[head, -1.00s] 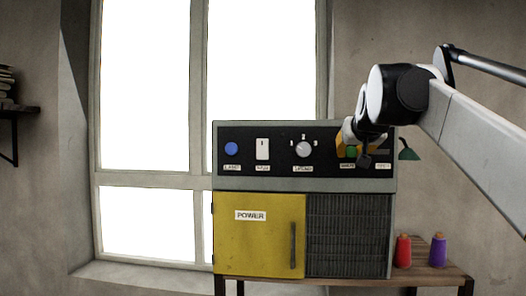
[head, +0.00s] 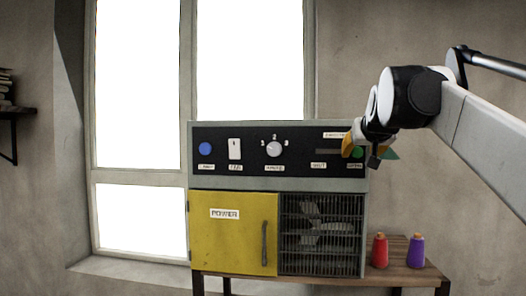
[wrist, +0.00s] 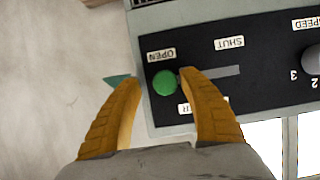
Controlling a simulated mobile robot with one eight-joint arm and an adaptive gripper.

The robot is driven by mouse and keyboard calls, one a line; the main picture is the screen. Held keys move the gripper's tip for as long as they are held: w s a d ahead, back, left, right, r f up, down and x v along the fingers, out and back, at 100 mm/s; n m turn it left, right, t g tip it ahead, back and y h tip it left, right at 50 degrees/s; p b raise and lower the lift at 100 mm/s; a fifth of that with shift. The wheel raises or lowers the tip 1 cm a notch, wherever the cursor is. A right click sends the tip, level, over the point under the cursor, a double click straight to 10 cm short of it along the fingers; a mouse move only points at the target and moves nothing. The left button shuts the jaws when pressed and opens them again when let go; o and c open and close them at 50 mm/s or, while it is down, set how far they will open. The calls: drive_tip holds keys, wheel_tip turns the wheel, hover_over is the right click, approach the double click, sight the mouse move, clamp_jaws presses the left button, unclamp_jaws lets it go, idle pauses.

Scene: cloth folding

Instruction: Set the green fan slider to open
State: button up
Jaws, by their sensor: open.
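The green fan slider knob (head: 357,153) is at the right end of its slot on the machine's black panel. In the wrist view the green knob (wrist: 165,83) is at the slot end by the OPEN label (wrist: 161,55), away from the SHUT label (wrist: 229,44). My gripper (head: 358,149) is at the panel's right end. In the wrist view my gripper (wrist: 158,77) is open, its yellow fingers on either side of the knob. The knob is close to the right finger's tip, perhaps touching, with a gap to the left finger.
The panel also has a blue button (head: 205,149), a white switch (head: 235,149) and a speed dial (head: 274,149). Below are a yellow POWER door (head: 232,245) and a grille (head: 321,258) with open slats.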

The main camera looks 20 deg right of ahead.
drive_tip(key=shift+a+r, duration=0.1)
drive_tip(key=shift+a, duration=0.15)
drive_tip(key=v, duration=1.1)
drive_tip(key=shift+s+r, duration=0.2)
drive_tip(key=shift+s, duration=0.2)
drive_tip(key=shift+f, duration=0.1)
